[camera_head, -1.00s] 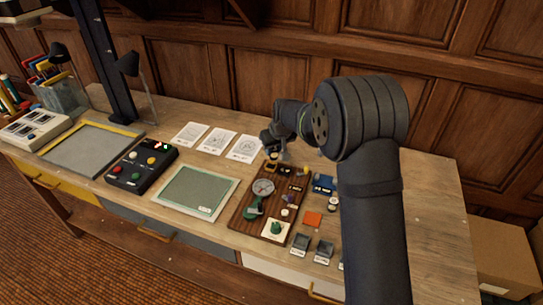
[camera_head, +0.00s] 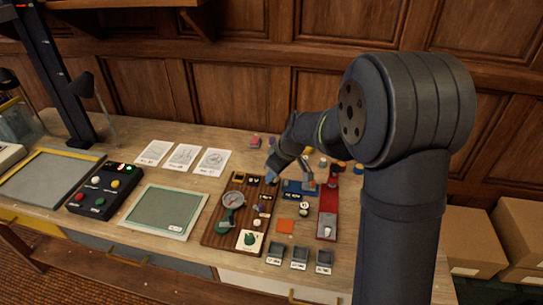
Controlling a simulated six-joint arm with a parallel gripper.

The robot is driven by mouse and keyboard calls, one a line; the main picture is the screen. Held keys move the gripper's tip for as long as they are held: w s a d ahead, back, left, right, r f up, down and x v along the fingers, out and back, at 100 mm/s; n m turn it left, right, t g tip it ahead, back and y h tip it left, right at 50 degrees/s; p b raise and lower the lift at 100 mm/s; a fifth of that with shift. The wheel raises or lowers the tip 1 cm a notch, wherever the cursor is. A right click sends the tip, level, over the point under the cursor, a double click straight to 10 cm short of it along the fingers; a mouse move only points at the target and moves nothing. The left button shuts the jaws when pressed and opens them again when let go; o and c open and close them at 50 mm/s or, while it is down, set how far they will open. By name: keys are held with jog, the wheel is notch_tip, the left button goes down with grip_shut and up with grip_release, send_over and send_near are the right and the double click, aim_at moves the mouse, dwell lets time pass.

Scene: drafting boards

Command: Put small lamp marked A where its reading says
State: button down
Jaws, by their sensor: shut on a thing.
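My gripper (camera_head: 306,180) hangs over the right part of the desk, by a blue block (camera_head: 292,188). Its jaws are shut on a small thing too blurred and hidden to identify. No letter A is readable, so I cannot tell which small item is the lamp. A brown wooden board (camera_head: 212,238) left of the gripper carries a round dial gauge (camera_head: 232,200), a green knob on a cream plate (camera_head: 249,240) and several small parts. A red stand (camera_head: 327,214) is to the right.
Three grey bins (camera_head: 299,256) with unreadable labels line the front edge. A green mat (camera_head: 165,211), a black button box (camera_head: 104,190) and white sheets (camera_head: 183,158) are at left.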

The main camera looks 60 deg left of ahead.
jog(key=shift+s+d+f+n+g+h, duration=0.35)
jog(key=shift+s+d+f+n, duration=1)
jog(key=shift+d, duration=1.15)
jog(key=shift+s+d+f+n+g+h, duration=0.25)
jog(key=shift+s+d+f+n+g, duration=0.2)
jog(key=shift+s+d+f+n, duration=1.5)
jog(key=shift+s+d+f+n+g+h, duration=0.35)
jog(key=shift+s+d+f+n, duration=0.45)
jog(key=shift+d, duration=2.2)
jog(key=shift+s+f, duration=0.1)
jog(key=shift+f, duration=0.05)
jog(key=shift+f, duration=0.35)
jog(key=shift+f, duration=0.4)
jog(key=c, duration=0.7)
grip_release()
jog(key=shift+c, duration=0.2)
